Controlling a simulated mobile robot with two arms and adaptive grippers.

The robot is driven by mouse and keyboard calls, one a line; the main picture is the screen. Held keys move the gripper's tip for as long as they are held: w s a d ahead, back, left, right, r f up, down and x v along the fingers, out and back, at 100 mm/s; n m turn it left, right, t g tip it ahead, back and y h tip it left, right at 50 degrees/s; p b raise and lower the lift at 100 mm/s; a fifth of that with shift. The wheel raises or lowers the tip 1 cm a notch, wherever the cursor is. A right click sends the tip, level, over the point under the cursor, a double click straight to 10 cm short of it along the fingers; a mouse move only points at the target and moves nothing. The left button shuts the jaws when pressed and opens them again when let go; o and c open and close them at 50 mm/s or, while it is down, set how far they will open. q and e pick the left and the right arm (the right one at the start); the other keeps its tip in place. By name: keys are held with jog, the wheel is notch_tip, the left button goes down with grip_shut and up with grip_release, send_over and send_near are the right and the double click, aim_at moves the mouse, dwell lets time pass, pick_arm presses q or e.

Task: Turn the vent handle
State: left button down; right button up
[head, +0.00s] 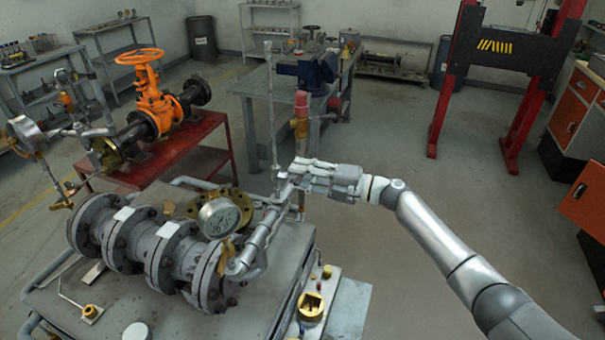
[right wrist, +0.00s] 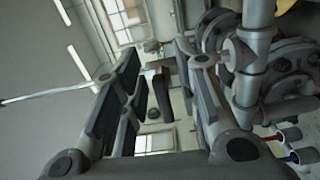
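My right gripper (head: 296,174) is at the upper end of the slanted grey pipe (head: 258,236) that rises from the flanged pipe assembly (head: 138,240). In the right wrist view its fingers (right wrist: 157,66) are spread apart. A short dark bar (right wrist: 161,97) shows between them; it may be the vent handle, but I cannot tell for sure, nor whether a finger touches it. In the head view the gripper hides the fitting there. A red-topped upright valve (head: 301,104) stands just behind the gripper. My left gripper is not in view.
A pressure gauge (head: 219,217) sits on the assembly left of the gripper. An orange handwheel valve (head: 150,88) rests on a red stand (head: 170,160) at the back left. A blue vise (head: 305,73) is on the bench behind. Open floor (head: 400,200) lies to the right.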

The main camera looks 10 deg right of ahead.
jog(key=v, duration=1.2)
jog(key=shift+f, duration=0.1)
